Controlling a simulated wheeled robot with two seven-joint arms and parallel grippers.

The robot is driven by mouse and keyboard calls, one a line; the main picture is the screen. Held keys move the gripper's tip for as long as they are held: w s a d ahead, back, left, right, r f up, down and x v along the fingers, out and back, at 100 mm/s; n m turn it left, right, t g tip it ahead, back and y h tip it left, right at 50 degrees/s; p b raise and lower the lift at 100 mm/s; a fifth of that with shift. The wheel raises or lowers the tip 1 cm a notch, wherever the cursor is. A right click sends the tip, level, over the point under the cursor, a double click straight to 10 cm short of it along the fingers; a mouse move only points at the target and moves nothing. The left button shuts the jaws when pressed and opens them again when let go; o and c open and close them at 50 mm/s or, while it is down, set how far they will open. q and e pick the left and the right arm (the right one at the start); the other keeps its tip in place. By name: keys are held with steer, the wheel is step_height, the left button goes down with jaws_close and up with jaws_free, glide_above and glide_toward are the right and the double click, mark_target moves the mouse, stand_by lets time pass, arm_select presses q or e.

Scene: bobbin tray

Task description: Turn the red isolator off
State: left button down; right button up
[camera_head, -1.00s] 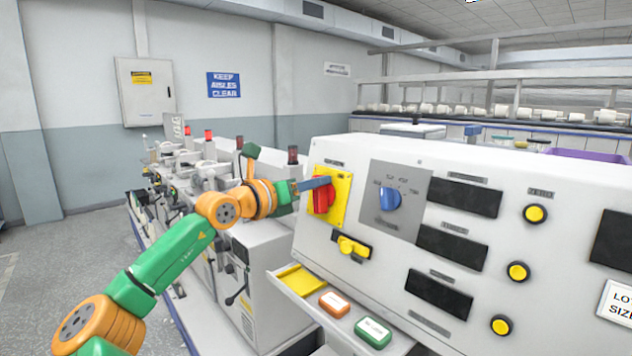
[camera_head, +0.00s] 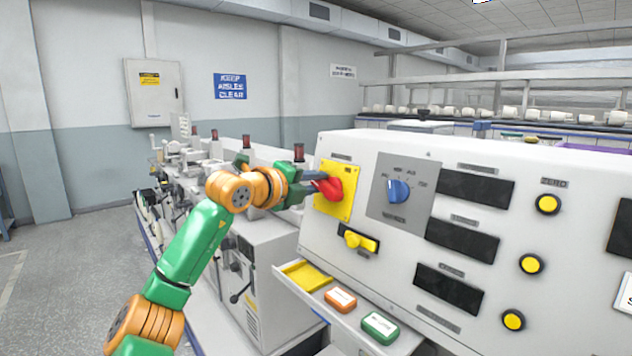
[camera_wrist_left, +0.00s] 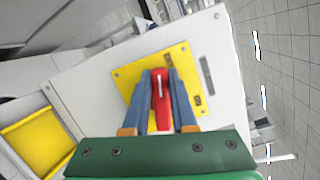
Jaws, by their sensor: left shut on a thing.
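The red isolator (camera_head: 331,188) is a red rotary handle on a yellow plate (camera_head: 347,173) at the left end of the white panel's face. My left gripper (camera_head: 318,184) is at the handle, with its blue-grey fingers on either side of it. In the left wrist view the two fingers of my left gripper (camera_wrist_left: 161,98) are shut on the red handle (camera_wrist_left: 160,88), which has a white line on it. The yellow plate (camera_wrist_left: 183,58) shows around them. The handle looks tilted in the head view. My right gripper is not in view.
Right of the isolator is a blue knob (camera_head: 398,191) on a grey plate. A yellow switch (camera_head: 357,240) is below. An open drawer with a yellow tray (camera_head: 305,275) and two labelled blocks juts out under the panel. Machinery with red-topped posts stands behind my left arm.

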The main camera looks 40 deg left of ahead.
arm_select(q)
steer(key=shift+f+n+g, duration=0.15)
steer(key=shift+f+n, duration=0.05)
steer(key=shift+n, duration=0.55)
steer(key=shift+f+n+g, duration=0.15)
steer(key=shift+n, duration=0.6)
steer(key=c, duration=0.7)
jaws_free()
steer(key=b+v, duration=0.2)
steer(key=v, duration=0.5)
